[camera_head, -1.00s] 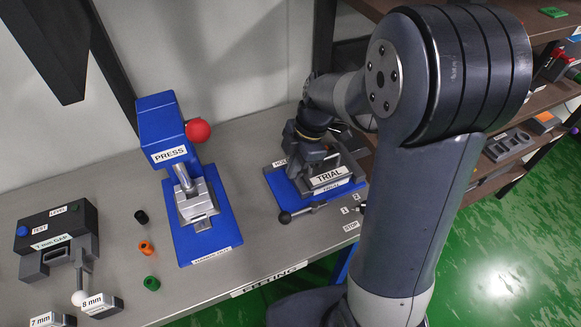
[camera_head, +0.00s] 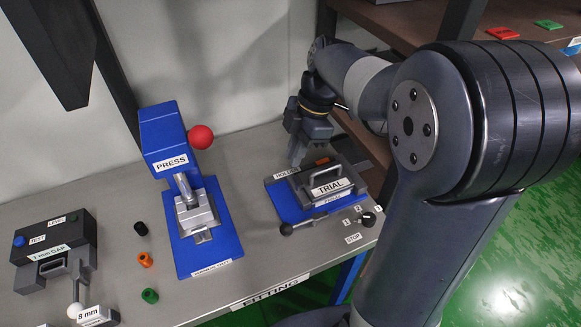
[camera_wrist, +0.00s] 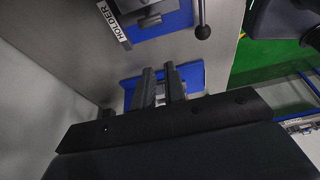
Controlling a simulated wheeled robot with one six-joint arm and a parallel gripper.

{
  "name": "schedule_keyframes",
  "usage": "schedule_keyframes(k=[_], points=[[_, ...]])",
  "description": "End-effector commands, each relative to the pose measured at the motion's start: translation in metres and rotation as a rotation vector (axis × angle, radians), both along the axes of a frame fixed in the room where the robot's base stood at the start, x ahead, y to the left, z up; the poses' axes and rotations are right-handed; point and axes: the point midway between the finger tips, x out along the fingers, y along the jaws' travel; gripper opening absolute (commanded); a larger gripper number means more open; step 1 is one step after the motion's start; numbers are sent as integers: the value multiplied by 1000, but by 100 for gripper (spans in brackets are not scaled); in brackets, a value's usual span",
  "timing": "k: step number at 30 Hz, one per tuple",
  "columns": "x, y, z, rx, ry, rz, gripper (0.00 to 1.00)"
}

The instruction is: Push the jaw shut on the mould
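The mould (camera_head: 327,186) is a grey block labelled TRIAL with a dark arched handle. It sits in the holder, on the holder's blue base (camera_head: 283,204), right of the press. I cannot clearly tell the jaw from the holder's other grey parts, or whether it touches the mould. A lever with a black ball (camera_head: 286,229) juts from the holder's front left. My gripper (camera_head: 298,158) is empty, above and behind the holder's back left. In the wrist view its two fingers (camera_wrist: 160,82) show a narrow gap, and the HOLDER label (camera_wrist: 113,22) lies ahead.
The blue press (camera_head: 162,137) with a red ball stands left of the holder. Black, orange and green rings (camera_head: 150,296) lie left of the press. A dark gauge block (camera_head: 55,250) is at the far left. Shelves stand right.

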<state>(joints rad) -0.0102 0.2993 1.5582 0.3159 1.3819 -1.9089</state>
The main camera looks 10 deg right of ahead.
Motion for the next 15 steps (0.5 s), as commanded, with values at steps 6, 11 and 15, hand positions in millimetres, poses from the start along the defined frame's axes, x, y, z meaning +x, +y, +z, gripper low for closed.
schedule_keyframes(k=[6,11,15], points=[[15,-46,5,53,17,-8,30],[16,-53,-1,70,19,-2,43],[13,-45,-19,70,22,1,50]])
